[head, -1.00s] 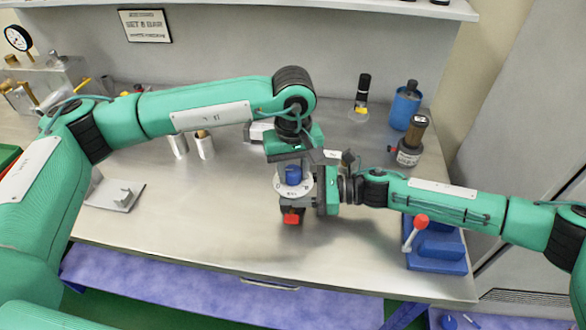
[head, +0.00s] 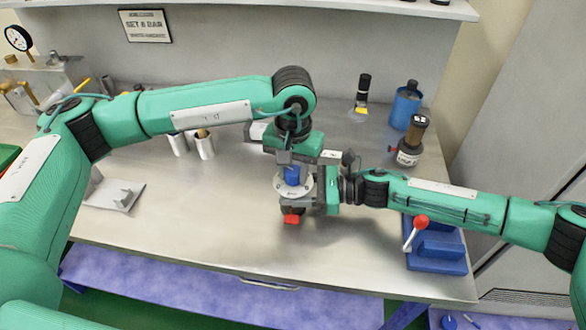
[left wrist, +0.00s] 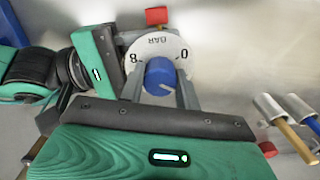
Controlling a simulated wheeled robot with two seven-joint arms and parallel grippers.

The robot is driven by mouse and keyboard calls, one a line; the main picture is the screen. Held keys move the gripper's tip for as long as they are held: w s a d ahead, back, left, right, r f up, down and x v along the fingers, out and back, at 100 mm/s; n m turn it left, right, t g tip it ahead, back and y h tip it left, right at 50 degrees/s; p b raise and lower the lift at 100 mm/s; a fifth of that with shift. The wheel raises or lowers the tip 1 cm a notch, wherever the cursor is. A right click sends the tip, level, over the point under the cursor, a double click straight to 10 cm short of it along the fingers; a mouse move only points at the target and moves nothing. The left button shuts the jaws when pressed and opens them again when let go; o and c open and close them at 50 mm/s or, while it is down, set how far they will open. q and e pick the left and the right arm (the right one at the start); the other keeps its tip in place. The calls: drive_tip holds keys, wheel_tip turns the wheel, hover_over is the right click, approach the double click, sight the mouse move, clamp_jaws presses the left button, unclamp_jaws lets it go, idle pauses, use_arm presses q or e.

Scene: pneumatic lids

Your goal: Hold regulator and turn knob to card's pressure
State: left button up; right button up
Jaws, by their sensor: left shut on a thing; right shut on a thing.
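The regulator has a blue knob (head: 292,174) above a white round dial (head: 293,189) and a red part (head: 291,219) at its front. My left gripper (head: 291,167) reaches down from above, shut on the blue knob. My right gripper (head: 322,190) comes from the right and is shut on the regulator body, mostly hidden. In the left wrist view the dial (left wrist: 181,48) shows 0 at right, BAR at top and a digit like 8 at left. The knob (left wrist: 160,76) bears a pale line toward the lower right. The card (head: 145,26) seems to read "SET 6 BAR"; its digit is blurred.
A blue fixture with a red-knobbed lever (head: 421,222) stands at right. Metal cylinders (head: 204,145) and a plate stand (head: 117,194) are left. The front bench (head: 205,235) is clear.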

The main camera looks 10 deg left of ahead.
sight(293, 170)
use_arm(q)
drive_tip(key=shift+w, duration=0.1)
use_arm(e)
drive_tip(key=shift+f, duration=0.2)
use_arm(q)
drive_tip(key=o, duration=1)
wheel_tip(293, 170, up, 12)
drive_tip(key=shift+r, duration=0.1)
use_arm(e)
drive_tip(key=shift+s, duration=0.1)
drive_tip(key=o, duration=0.9)
drive_tip(key=shift+o, duration=0.4)
drive_tip(key=shift+r, duration=0.15)
